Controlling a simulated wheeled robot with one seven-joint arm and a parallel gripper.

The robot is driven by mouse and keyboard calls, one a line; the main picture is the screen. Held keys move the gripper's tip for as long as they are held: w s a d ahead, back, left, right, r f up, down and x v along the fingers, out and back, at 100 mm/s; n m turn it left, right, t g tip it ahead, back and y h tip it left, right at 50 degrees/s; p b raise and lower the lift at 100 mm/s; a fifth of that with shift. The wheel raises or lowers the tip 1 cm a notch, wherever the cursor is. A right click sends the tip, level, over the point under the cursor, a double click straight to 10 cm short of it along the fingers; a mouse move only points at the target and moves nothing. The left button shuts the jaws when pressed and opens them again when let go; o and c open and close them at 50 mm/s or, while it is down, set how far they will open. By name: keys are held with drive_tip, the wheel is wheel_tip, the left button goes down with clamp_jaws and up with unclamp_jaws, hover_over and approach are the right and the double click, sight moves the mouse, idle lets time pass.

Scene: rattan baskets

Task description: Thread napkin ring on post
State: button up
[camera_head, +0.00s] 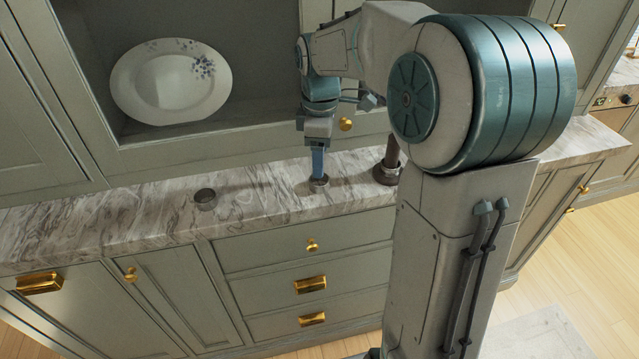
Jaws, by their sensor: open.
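A brown upright post (392,150) stands on the marble counter, right of my gripper. A shiny ring-like band shows around its foot; I cannot tell whether it is a napkin ring or part of the base. A small metallic napkin ring (320,184) sits on the counter directly below my gripper. My gripper (318,176) points straight down, open, with its blue fingers at this ring. At this size I cannot tell whether the fingers touch it. Another short round grey ring-like piece (205,205) stands on the counter to the left, apart from the gripper.
The marble counter (110,222) is mostly clear between and around these pieces. A white plate with blue flowers (165,85) stands in the cabinet recess behind. Cabinet doors rise close behind the counter; drawers with brass handles (311,284) are below its front edge.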

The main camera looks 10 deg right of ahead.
sight(319, 190)
drive_tip(key=f, duration=0.7)
drive_tip(key=shift+w+f, duration=0.15)
drive_tip(key=shift+w, duration=0.25)
drive_tip(key=c, duration=1.1)
